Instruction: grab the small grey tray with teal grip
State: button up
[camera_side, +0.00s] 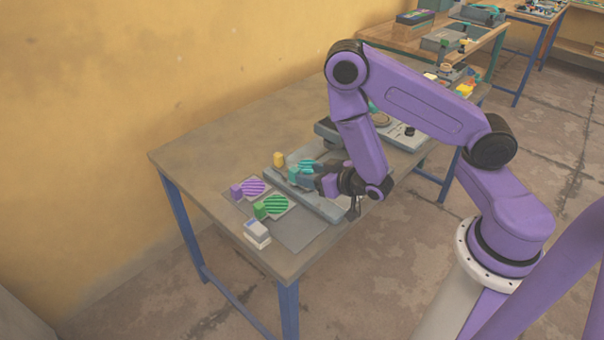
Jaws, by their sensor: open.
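The small tray with the teal grip (293,174) lies at the grey press base (322,206) near the middle of the table. Teal stripes (305,166) show on it, and its right part is hidden by my gripper. My gripper (308,173) reaches in from the right, low over the base, with its dark fingers close to the teal grip. It is open. Whether the fingers touch the grip or stand around it cannot be told at this size.
A purple-gripped tray (254,187) and a green-gripped tray (277,206) lie just left of the base. A white and grey block (257,234) sits near the front edge. The table's left end is clear.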

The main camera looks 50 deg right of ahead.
aim_at(297, 171)
jog(key=shift+x, duration=3.7)
jog(key=shift+c, duration=0.3)
jog(key=shift+r, duration=0.1)
grip_shut()
